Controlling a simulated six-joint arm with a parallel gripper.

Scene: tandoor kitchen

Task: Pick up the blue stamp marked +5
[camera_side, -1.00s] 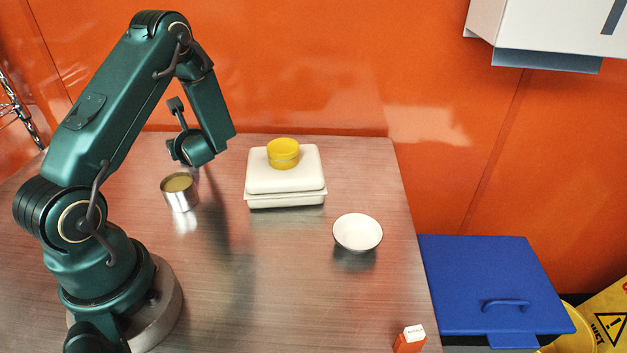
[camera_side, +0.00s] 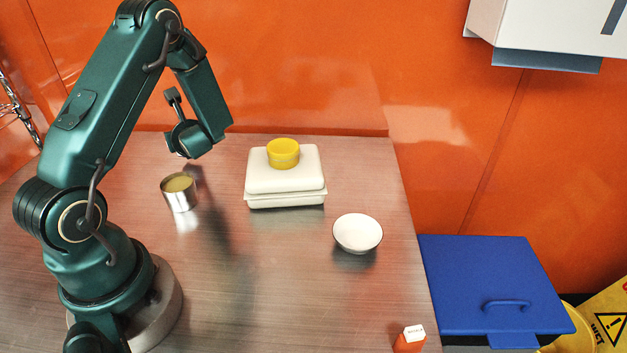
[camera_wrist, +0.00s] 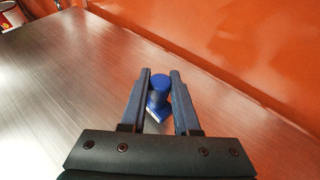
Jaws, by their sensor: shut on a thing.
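The blue stamp (camera_wrist: 159,90) shows in the wrist view between the two fingers of my gripper (camera_wrist: 161,76). It has a rounded blue handle and a wider base with a pale edge. My gripper is shut on the handle. The +5 marking cannot be read. In the side view the stamp and my fingers are hidden behind my wrist, which is above the back left of the table.
An open tin (camera_side: 180,193) stands just below my wrist on the table (camera_side: 285,290). To the right are a white lidded box (camera_side: 285,183) with a yellow round container (camera_side: 283,153) on top, and a white bowl (camera_side: 358,233). A red-orange item (camera_side: 409,340) sits at the front edge.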

